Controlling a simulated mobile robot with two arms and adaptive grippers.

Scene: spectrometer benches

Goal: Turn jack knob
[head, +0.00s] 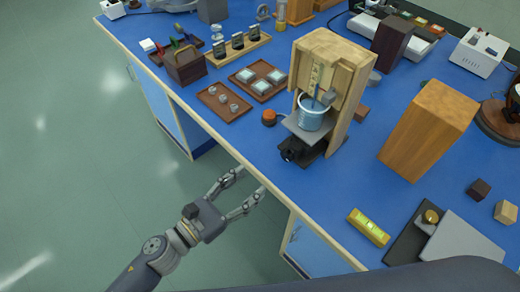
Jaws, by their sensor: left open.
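The jack (312,147) stands near the bench's front edge, with a grey top plate and a dark base. Its small dark knob (287,156) faces the front edge. A light blue beaker (311,119) sits on the plate, inside an open wooden housing (352,90). My left gripper (251,181) is open and empty, its fingers spread beside the bench's front edge. It is apart from the knob, lower left of it in the picture. My right gripper is not in view.
The blue bench (240,145) has a pale wooden edge. An orange button (268,117) sits left of the jack. A wooden block (428,130) and a yellow-green level (368,227) stand to the right. Small trays (222,103) lie behind left. Bare bench lies right of the jack.

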